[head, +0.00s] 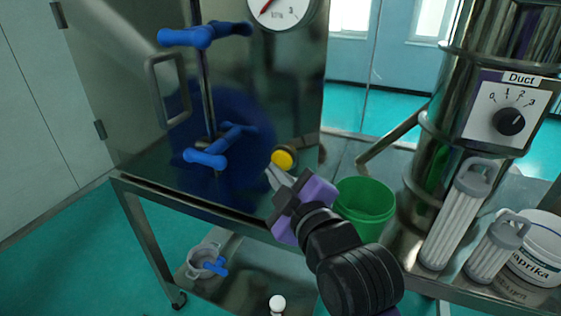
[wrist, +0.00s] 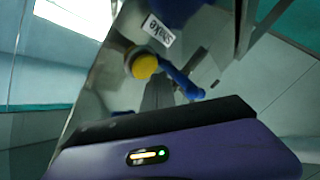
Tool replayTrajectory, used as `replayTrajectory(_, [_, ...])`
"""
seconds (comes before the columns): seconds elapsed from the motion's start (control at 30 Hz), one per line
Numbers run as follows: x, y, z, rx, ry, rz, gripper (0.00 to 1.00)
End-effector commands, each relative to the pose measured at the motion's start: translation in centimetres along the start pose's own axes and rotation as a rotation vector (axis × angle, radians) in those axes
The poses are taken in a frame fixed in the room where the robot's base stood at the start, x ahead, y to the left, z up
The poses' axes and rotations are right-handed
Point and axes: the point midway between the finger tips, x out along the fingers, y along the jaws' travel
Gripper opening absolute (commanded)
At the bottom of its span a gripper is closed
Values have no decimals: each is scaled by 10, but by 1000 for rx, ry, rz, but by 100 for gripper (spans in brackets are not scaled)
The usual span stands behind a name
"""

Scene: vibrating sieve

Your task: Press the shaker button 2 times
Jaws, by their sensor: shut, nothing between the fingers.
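The shaker button is a round yellow button (head: 282,160) on the side of the steel machine. It also shows in the wrist view (wrist: 144,66), close to a label reading "Shake" (wrist: 157,30). My gripper (head: 272,174) is shut and empty, with its fingertips just below and left of the button in the head view. In the wrist view the fingers (wrist: 158,88) lie just right of and below the button. I cannot tell whether they touch it.
Blue handles (head: 205,158) stick out of the machine left of my gripper. A green bucket (head: 365,205) stands at right, beside a steel duct with a dial (head: 508,121). White filter cartridges (head: 458,215) and a paprika tub (head: 537,245) stand further right.

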Motion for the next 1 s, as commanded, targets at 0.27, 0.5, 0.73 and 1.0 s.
replayTrajectory(0.27, [5, 4, 3, -1, 0, 0, 0])
replayTrajectory(0.5, [5, 4, 3, 0, 0, 0, 0])
replayTrajectory(0.73, [6, 4, 4, 0, 0, 0, 0])
replayTrajectory(1.0, [8, 6, 6, 0, 0, 0, 0])
